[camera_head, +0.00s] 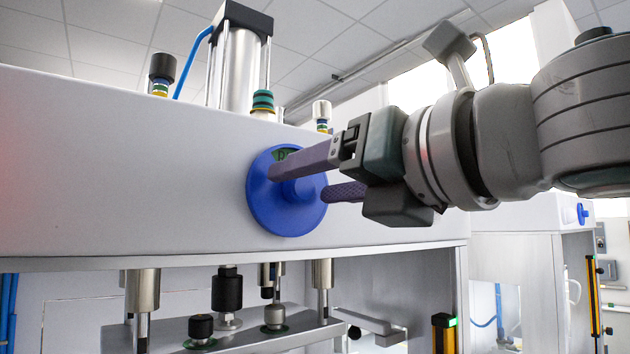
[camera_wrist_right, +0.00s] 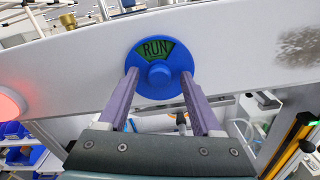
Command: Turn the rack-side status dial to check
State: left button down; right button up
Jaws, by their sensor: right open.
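The status dial is a round blue disc (camera_head: 265,205) with a raised centre knob, on the front of the white press beam. In the right wrist view the dial (camera_wrist_right: 145,88) shows a green window reading RUN above its knob (camera_wrist_right: 159,74). My right gripper (camera_head: 300,183) reaches in from the right. Its two purple fingers (camera_wrist_right: 160,92) are apart, one on each side of the knob in the wrist view. I cannot tell whether they touch the dial. In the head view one finger covers part of the green window. My left gripper is not in view.
The white beam (camera_head: 130,150) spans the view. A cylinder (camera_head: 240,65) with a blue hose and several small fittings stand on top. Below the beam are metal posts (camera_head: 143,290) and a plate. A red light (camera_wrist_right: 8,105) glows at the left in the wrist view.

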jog(key=shift+c, duration=0.3)
grip_shut()
